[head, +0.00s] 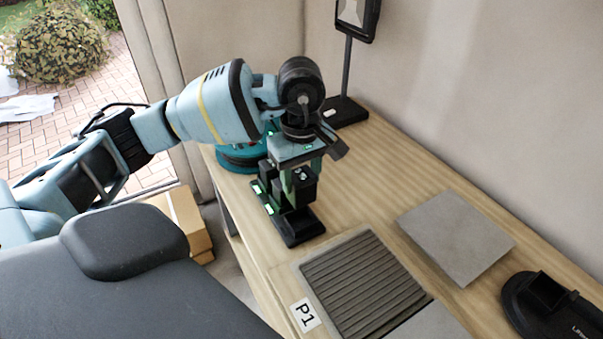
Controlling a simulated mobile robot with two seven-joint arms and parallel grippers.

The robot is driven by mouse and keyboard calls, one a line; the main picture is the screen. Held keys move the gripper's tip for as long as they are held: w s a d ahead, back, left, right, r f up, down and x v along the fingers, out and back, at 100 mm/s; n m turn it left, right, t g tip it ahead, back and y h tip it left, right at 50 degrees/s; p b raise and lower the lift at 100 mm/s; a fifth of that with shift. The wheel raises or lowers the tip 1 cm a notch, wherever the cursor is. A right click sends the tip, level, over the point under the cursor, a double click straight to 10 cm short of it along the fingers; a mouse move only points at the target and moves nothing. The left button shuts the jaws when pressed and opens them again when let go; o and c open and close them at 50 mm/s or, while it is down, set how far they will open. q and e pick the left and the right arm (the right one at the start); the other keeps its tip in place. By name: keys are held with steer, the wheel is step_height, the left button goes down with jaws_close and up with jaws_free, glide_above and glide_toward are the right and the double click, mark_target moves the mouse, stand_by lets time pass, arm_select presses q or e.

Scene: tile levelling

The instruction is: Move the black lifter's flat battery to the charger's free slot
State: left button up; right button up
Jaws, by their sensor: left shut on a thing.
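My left gripper (305,165) points down over the charger (300,229) and is shut on a dark block, which looks like the battery (303,178). The gripper hides much of it, and I cannot tell whether it is seated in a slot or just above it. The charger is a black unit with small green lights, and a dark block stands in it below the gripper. The black lifter (575,318) lies at the lower right, partly cut off by the frame edge. My right gripper is not in view.
A ribbed grey tile (365,285) lies by the P1 label (304,315), and a plain grey tile (456,236) lies to its right. A teal round object (238,158) is behind the gripper. A black stand (345,110) is at the back. Bench (385,175) is clear between.

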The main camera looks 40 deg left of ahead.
arm_select(q)
steer(key=shift+f+b, duration=0.7)
steer(key=shift+f, duration=0.75)
steer(key=shift+f+b, duration=0.6)
steer(key=shift+f, duration=0.4)
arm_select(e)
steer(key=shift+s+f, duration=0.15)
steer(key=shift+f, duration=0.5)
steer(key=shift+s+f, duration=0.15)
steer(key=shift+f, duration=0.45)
arm_select(q)
steer(key=shift+f+b, duration=1.1)
steer(key=shift+f, duration=0.7)
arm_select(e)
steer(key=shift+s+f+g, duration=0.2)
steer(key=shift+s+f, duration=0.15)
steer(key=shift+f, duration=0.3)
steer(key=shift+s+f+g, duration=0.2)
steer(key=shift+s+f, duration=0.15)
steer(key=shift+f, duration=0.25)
arm_select(q)
steer(key=o, duration=1.2)
steer(key=shift+c, duration=0.2)
